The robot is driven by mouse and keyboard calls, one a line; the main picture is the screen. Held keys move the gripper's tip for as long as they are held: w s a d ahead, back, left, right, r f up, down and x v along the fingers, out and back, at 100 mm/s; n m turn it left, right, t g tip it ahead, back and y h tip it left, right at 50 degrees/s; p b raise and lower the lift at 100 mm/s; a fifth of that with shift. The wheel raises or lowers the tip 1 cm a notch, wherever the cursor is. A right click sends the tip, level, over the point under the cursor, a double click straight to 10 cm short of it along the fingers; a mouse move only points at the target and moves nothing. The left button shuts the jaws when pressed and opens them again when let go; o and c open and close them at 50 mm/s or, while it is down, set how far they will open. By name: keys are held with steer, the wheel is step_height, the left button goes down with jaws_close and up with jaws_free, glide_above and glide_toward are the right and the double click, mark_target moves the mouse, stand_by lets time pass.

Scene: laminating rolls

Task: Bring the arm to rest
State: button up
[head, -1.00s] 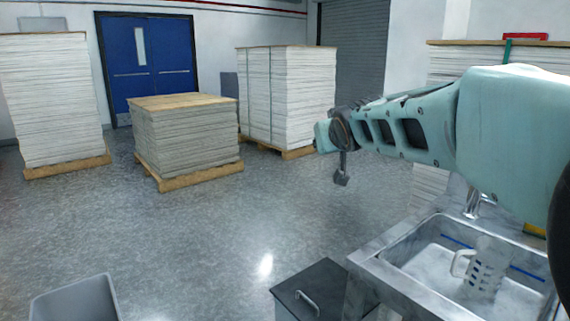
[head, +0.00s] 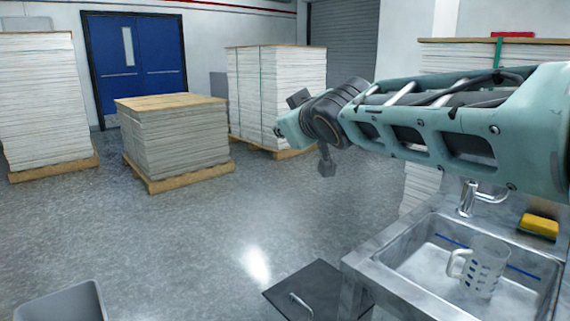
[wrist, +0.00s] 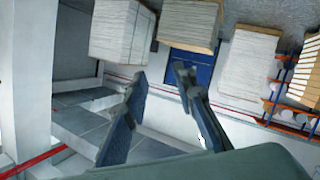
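My arm reaches in from the right edge of the head view, roughly level above the sink. My gripper (head: 327,160) shows there only in part, as a dark finger hanging below the wrist; the rest is hidden behind the wrist. In the wrist view my gripper (wrist: 161,73) has its two dark fingers spread apart. Nothing is between them. The wrist picture is turned over, with paper stacks at its top.
A steel sink (head: 401,287) holds a clear measuring jug (head: 484,268). A yellow sponge (head: 539,226) lies on its rim beside the faucet (head: 467,199). A grey bin (head: 62,304) stands front left. Paper stacks (head: 178,140) stand behind open floor (head: 215,225).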

steer(key=s+d+f+m+g+h, duration=0.2)
steer(key=s+d+f+m, duration=0.1)
steer(key=s+d+f, duration=0.3)
steer(key=s+d+f+m+g+h+p, duration=0.1)
steer(key=s+d+f+m+g, duration=0.1)
steer(key=s+f, duration=0.5)
steer(key=s+d+f+m+g+p, duration=0.1)
steer(key=s+d+f+m+g, duration=0.2)
steer(key=s, duration=0.7)
steer(key=s+d+f+m+g+h+p, duration=0.1)
steer(key=s+d+f+g, duration=0.1)
steer(key=s+f, duration=0.55)
step_height(320, 180, up, 30)
steer(key=s+p, duration=0.1)
steer(key=p, duration=2.8)
steer(key=shift+s+r, duration=0.2)
steer(key=shift+d, duration=0.15)
